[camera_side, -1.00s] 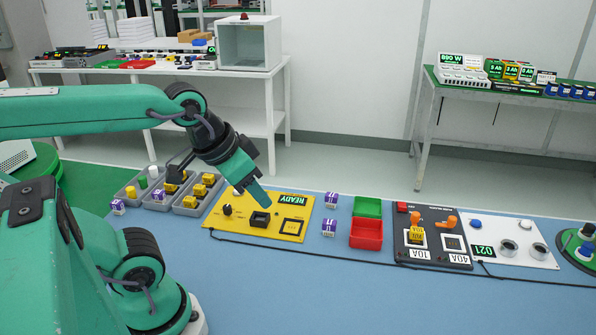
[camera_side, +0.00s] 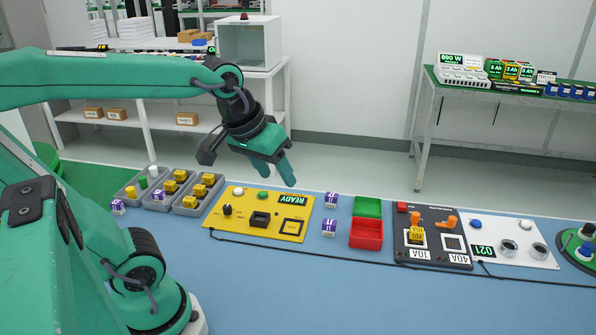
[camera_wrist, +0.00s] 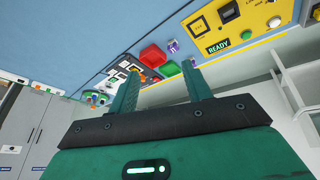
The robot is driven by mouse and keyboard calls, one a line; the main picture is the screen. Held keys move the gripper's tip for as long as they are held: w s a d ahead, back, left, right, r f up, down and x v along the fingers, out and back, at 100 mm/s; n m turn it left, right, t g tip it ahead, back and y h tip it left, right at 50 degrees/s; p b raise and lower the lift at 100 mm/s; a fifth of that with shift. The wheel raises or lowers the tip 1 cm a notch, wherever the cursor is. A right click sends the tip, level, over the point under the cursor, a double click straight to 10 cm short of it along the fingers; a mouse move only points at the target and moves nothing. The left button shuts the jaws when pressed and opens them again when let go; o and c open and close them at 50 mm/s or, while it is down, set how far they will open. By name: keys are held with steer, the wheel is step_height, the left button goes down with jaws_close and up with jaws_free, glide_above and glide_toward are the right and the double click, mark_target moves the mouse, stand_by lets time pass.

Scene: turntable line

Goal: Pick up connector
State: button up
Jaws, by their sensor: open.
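No part is clearly marked as the connector, and I cannot tell which small part it is. Several yellow parts (camera_side: 208,179) sit in the grey bins (camera_side: 190,209). Another yellow part (camera_side: 416,234) sits in the black panel. My gripper (camera_side: 275,178) is open and empty, raised above the back edge of the yellow panel. Its two spread fingers (camera_wrist: 161,70) also show in the wrist view.
The yellow panel (camera_side: 222,232) has a READY display and a black socket (camera_side: 260,219). Right of it are a green bin (camera_side: 367,206), a red bin (camera_side: 366,235), the black panel (camera_side: 432,255) and a white panel (camera_side: 510,225). A cable runs along the front; the near table is clear.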

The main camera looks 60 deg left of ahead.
steer(key=w+a+n+g, duration=0.1)
steer(key=w+a+n, duration=0.2)
steer(key=w+n, duration=0.4)
steer(key=n+g, duration=0.4)
steer(key=n, duration=1.1)
glide_above(332, 195)
step_height(332, 195, down, 17)
steer(key=shift+s+f, duration=0.1)
steer(key=shift+f, duration=0.05)
steer(key=shift+a+f, duration=0.1)
steer(key=shift+f, duration=0.2)
steer(key=shift+f, duration=0.1)
steer(key=shift+f, duration=1.2)
steer(key=shift+f, duration=0.1)
